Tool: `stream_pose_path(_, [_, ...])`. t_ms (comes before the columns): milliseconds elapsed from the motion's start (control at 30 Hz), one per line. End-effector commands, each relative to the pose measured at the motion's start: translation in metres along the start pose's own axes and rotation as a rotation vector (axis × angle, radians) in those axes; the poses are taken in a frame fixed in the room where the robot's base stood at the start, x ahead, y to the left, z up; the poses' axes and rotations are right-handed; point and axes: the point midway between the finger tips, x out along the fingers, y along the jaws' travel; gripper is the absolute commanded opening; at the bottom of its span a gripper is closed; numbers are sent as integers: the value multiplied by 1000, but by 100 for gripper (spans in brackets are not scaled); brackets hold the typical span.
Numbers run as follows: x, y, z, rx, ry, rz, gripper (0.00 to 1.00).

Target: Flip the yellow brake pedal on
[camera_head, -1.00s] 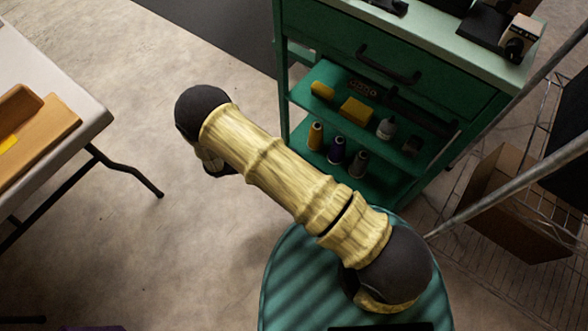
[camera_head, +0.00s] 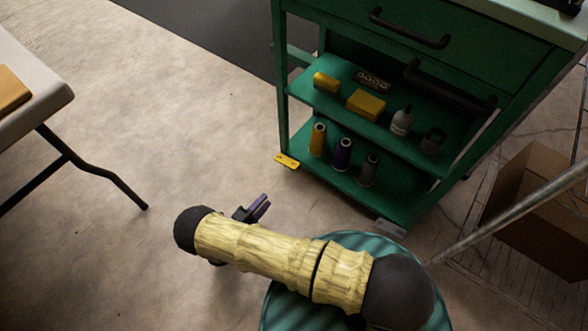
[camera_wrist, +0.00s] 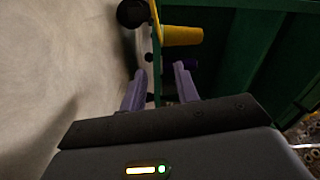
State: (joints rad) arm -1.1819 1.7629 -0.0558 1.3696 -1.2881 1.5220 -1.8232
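The yellow brake pedal (camera_head: 287,161) is a small flat tab low at the left front corner of the green cart (camera_head: 284,110). In the wrist view, a thin yellow strip (camera_wrist: 155,22) beside a black caster wheel (camera_wrist: 132,13) looks like this pedal seen edge-on. My gripper (camera_head: 259,207) has purple fingers and is below and left of the pedal in the head view, apart from it. In the wrist view my gripper (camera_wrist: 160,70) is open with nothing between the fingers, and the strip and wheel lie beyond the fingertips.
The cart's lower shelf holds an orange-yellow spool (camera_head: 318,140), a purple spool (camera_head: 342,154) and a grey spool (camera_head: 368,170). A grey tab (camera_head: 390,228) is at the right front corner. A white table (camera_head: 40,95) stands left. The floor between is clear.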

Motion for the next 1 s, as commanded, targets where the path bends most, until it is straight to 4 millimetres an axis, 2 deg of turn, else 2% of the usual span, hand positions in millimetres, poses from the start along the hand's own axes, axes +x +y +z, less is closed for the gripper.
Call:
stream_pose_path(167, [7, 1, 0, 1, 2, 1, 31])
stream_pose_path(267, [18, 2, 0, 2, 4, 2, 31])
stream_pose_path(1000, [146, 4, 0, 4, 6, 2, 31])
